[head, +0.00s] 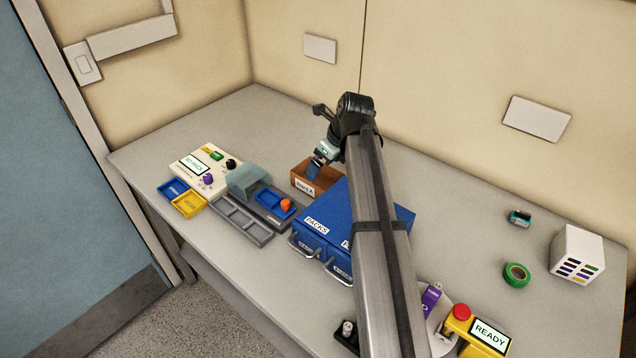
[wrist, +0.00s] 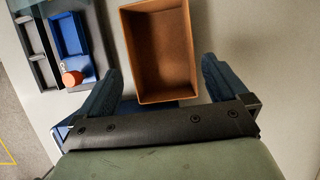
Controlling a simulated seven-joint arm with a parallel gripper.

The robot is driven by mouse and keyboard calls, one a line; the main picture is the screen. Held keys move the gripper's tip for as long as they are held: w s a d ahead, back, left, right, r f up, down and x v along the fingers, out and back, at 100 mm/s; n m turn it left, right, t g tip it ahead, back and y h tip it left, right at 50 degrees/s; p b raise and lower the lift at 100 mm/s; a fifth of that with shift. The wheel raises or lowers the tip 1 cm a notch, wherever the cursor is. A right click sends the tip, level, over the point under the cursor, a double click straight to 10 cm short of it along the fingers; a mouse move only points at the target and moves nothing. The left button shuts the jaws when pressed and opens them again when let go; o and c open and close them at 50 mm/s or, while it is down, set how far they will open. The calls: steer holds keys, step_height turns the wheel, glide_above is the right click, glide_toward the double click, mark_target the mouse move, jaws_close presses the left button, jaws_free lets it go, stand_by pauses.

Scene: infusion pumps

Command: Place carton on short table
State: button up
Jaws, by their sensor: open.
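An open, empty brown box (head: 297,178), the one carton-like thing in view, stands on the grey table behind the blue cabinet. It has a white label on its front. In the wrist view the box (wrist: 160,48) lies just ahead of my gripper (wrist: 160,84). The fingers are wide apart, one to each side of the box's near end, with no clear contact. In the head view my gripper (head: 319,165) is at the box, and my arm hides part of the scene. I see one grey table (head: 215,118); no separate short table can be made out.
A blue cabinet (head: 325,215) labelled PACKS stands in front of the box. A grey tray (head: 242,222) and a cream device (head: 205,165) lie to the left. Green tape (head: 516,275) and a white box (head: 577,253) stand right. The table's back left is clear.

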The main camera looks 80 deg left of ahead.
mark_target(318, 180)
steer(key=x, duration=0.4)
steer(key=shift+s+a, duration=0.15)
steer(key=shift+a, duration=0.05)
steer(key=c, duration=1.1)
